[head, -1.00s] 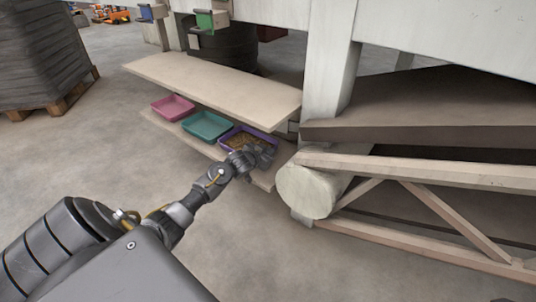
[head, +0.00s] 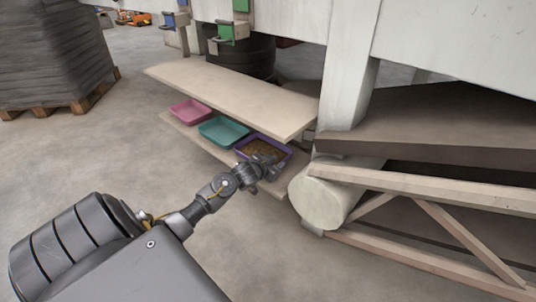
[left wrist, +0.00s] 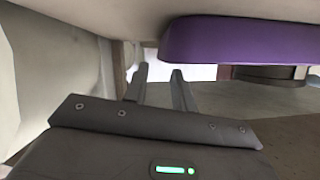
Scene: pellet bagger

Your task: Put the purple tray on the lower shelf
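The purple tray (head: 239,151), with brown pellets in it, sits on the lower shelf (head: 190,133) at its right end, beside the teal tray. In the left wrist view the purple tray (left wrist: 240,40) fills a band at upper right, very close. My left gripper (head: 262,170) is at the tray's front side and hides part of it. In the left wrist view the two fingers (left wrist: 160,82) stand apart with nothing between them, and the tray is to their right. I cannot tell whether a finger touches the tray. My right gripper is not in view.
The teal tray (head: 222,132) and pink tray (head: 190,112) stand left of it on the same shelf. The upper shelf (head: 230,90) overhangs them. A pale round post (head: 320,203) and timber frame (head: 440,190) are at right. The floor in front (head: 130,150) is clear.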

